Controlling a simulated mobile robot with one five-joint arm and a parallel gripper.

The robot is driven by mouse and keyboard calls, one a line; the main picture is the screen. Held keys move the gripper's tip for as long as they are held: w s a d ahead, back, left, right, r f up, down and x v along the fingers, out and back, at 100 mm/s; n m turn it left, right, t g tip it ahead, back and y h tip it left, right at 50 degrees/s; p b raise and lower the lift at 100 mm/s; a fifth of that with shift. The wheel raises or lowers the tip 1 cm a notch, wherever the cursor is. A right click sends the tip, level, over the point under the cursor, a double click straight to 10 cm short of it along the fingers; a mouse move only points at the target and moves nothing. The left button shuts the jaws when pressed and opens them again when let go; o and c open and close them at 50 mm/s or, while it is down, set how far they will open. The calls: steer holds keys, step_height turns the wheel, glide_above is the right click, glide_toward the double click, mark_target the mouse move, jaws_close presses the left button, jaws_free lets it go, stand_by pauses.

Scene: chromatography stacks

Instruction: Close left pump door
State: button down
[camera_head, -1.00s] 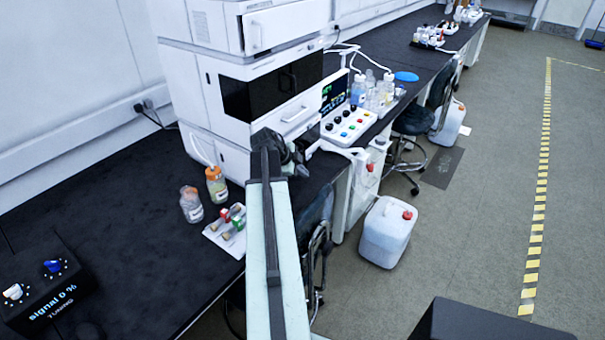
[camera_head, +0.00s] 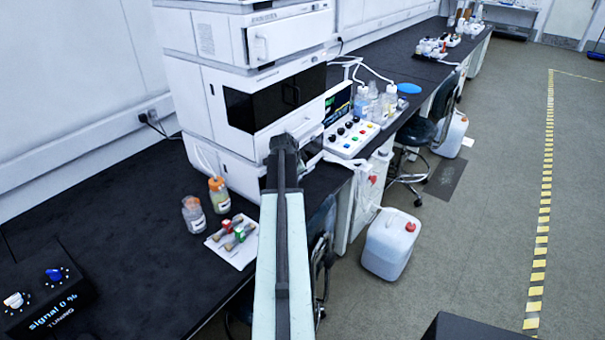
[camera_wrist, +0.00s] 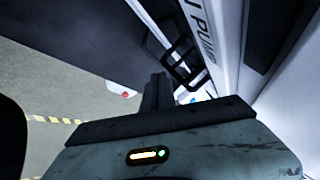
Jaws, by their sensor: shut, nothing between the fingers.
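The white instrument stack (camera_head: 232,120) stands on the black bench in the head view. A white front panel with a handle (camera_head: 300,122) sits below the dark window; my arm end partly covers this area. In the wrist view a white panel lettered "PUMP" (camera_wrist: 215,50) rises at upper right, with a dark gap between it and another white surface (camera_wrist: 290,105). How far the pump door stands open is unclear. My gripper (camera_wrist: 158,88) is shut and empty, left of and close to the lettered panel; contact cannot be told. In the head view its fingers are hidden behind my wrist.
A keypad (camera_head: 350,136) and bottles (camera_head: 372,100) stand right of the stack. Two orange-capped bottles (camera_head: 219,195) and a white tray of vials (camera_head: 234,243) stand in front. A chair (camera_head: 322,240) and white jug (camera_head: 390,243) are below the bench edge.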

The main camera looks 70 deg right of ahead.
steer(key=shift+w+d+n, duration=0.25)
steer(key=shift+w+n, duration=0.05)
steer(key=shift+w, duration=0.05)
steer(key=shift+w, duration=0.1)
stand_by(0.3)
steer(key=s+a+r+p, duration=0.3)
steer(key=a+r+p, duration=0.5)
steer(key=a, duration=0.1)
steer(key=shift+s, duration=0.15)
